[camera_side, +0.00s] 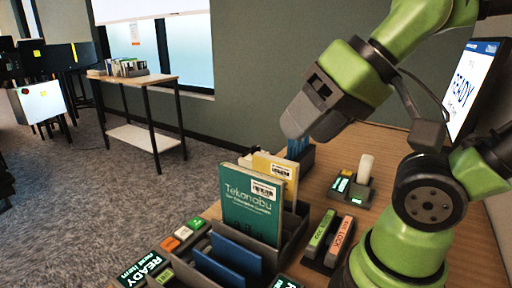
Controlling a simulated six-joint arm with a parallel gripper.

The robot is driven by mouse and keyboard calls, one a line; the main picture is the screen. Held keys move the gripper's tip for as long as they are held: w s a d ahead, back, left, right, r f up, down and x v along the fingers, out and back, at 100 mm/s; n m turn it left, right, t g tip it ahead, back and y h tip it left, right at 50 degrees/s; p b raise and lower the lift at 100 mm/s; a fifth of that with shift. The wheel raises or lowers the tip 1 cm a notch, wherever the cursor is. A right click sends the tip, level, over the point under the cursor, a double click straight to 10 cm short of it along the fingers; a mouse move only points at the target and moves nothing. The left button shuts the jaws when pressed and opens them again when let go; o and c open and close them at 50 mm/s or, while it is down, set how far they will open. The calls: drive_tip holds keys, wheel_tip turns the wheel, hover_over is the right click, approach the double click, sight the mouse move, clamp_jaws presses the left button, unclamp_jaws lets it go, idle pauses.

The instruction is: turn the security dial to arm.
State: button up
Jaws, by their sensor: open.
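My gripper (298,124) hangs in the upper middle, pointing down and left, above and behind the book rack. It is open, and I see nothing held in it. No part is clearly readable as the security dial. A small dark unit (338,198) with green lit labels and a pale upright knob (365,167) sits on the wooden desk, right of and below my gripper and apart from it; I cannot tell whether this is the dial. Nearer stands a dark block with a green key (321,228) and a red key (343,241), the red one seeming to read LOCK.
A teal book (250,205) and a yellow book (275,172) stand in a dark rack (297,222). Blue items (297,146) sit in a holder below my gripper. A READY panel (145,268) is front left; a screen (472,88) stands right. Bare desk (385,148) shows behind the unit.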

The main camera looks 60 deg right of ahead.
drive_tip(key=w+d+r+g+h, duration=0.1)
drive_tip(key=w+d+r, duration=0.1)
drive_tip(key=w, duration=0.3)
drive_tip(key=w+d+r+g, duration=0.1)
drive_tip(key=w+d+r, duration=0.2)
drive_tip(key=w, duration=0.2)
drive_tip(key=g+h, duration=0.1)
drive_tip(key=g, duration=0.4)
hover_over(256, 147)
wheel_tip(256, 147, down, 13)
drive_tip(key=shift+d+f+m, duration=0.15)
drive_tip(key=shift+f+m, duration=0.15)
drive_tip(key=shift+f, duration=0.25)
wheel_tip(256, 147, down, 9)
drive_tip(key=shift+f, duration=0.2)
drive_tip(key=c, duration=0.9)
